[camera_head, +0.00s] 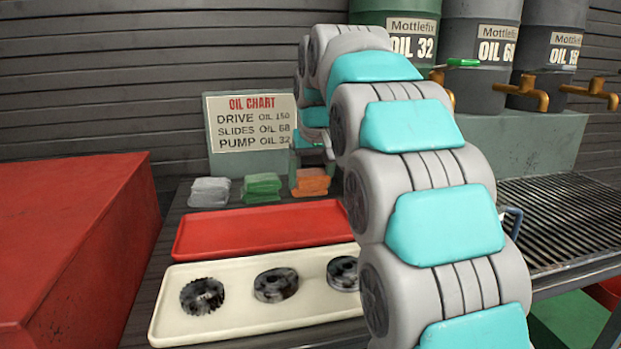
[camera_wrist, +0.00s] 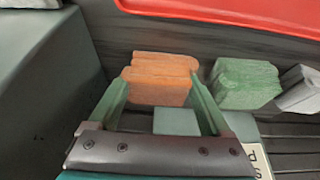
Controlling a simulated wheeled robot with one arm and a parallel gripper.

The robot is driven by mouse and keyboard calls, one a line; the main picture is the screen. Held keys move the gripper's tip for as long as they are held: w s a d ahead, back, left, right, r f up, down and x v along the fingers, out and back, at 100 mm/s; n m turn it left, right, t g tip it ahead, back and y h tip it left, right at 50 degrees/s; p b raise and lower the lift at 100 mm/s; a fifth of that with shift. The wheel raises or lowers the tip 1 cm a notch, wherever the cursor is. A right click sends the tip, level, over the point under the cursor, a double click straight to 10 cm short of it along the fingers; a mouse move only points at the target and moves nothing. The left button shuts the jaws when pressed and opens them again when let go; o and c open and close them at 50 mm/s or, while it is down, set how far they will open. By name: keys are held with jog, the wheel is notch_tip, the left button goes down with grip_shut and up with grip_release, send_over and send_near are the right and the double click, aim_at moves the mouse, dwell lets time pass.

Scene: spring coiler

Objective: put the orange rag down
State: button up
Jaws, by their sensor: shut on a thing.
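The orange rag (camera_head: 311,182) is a folded stack at the back of the bench, at the right end of a row of rags. In the wrist view the orange rag (camera_wrist: 160,80) sits between the two green fingers of my gripper (camera_wrist: 160,92), which is shut on it. In the head view my arm hides most of the gripper. The rag appears level with its neighbours; whether it touches the bench cannot be told.
A green rag (camera_head: 262,187) and a grey rag (camera_head: 210,192) lie left of the orange one. A red tray (camera_head: 260,225) and a cream tray (camera_head: 235,322) with gears are in front. The oil chart (camera_head: 252,122) stands behind. A red box (camera_head: 75,240) is at left.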

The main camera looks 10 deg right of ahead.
jog(key=o, duration=1.3)
jog(key=shift+f, duration=0.1)
jog(key=shift+c, duration=0.2)
jog(key=p+v, duration=0.1)
jog(key=v, duration=1.1)
jog(key=shift+r, duration=0.25)
